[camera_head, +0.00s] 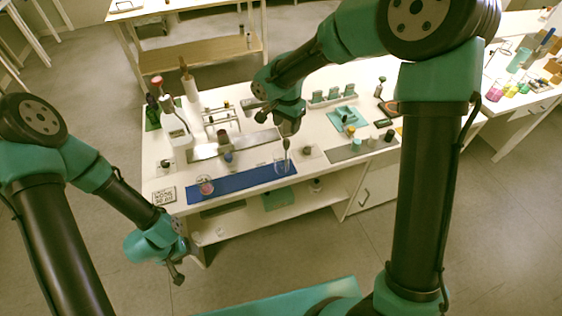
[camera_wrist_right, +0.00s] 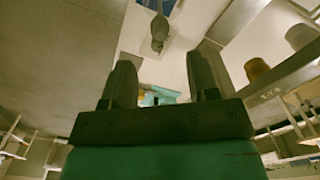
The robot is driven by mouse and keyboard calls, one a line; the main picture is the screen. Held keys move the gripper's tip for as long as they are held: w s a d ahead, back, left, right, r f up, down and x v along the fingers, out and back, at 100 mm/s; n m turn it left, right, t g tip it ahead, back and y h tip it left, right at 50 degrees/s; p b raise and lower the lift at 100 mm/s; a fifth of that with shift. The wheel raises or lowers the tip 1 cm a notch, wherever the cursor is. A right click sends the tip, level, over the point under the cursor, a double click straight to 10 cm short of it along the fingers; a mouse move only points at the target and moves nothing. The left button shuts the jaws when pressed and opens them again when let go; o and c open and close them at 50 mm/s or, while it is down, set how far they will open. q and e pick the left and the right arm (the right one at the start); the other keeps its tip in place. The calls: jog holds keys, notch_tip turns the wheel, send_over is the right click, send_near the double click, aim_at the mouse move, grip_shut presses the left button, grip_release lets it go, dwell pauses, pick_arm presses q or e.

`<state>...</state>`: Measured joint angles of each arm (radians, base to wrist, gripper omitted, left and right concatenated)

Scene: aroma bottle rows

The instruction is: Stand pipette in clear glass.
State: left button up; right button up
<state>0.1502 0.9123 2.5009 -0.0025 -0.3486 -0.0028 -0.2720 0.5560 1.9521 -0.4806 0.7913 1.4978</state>
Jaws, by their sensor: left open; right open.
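The clear glass (camera_head: 280,165) stands near the right end of the blue mat (camera_head: 232,182). The pipette (camera_head: 286,148) is roughly upright, its lower end in the glass and its dark bulb at the top. In the right wrist view the pipette (camera_wrist_right: 159,30) shows beyond and between the spread fingers, apart from both. My right gripper (camera_head: 288,124) is open just above the pipette, with its fingertips small in the head view. My left gripper (camera_head: 177,272) is open and empty, low in front of the table's left front corner.
A glass with pink contents (camera_head: 205,186) stands on the mat's left end. Behind lie a metal tray (camera_head: 203,151), a small rack (camera_head: 222,120) and a white stand (camera_head: 178,130). A teal holder (camera_head: 347,117) and several small jars stand to the right.

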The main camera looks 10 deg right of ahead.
notch_tip(320, 180, up, 14)
jog(key=shift+r, duration=0.2)
dwell(0.9)
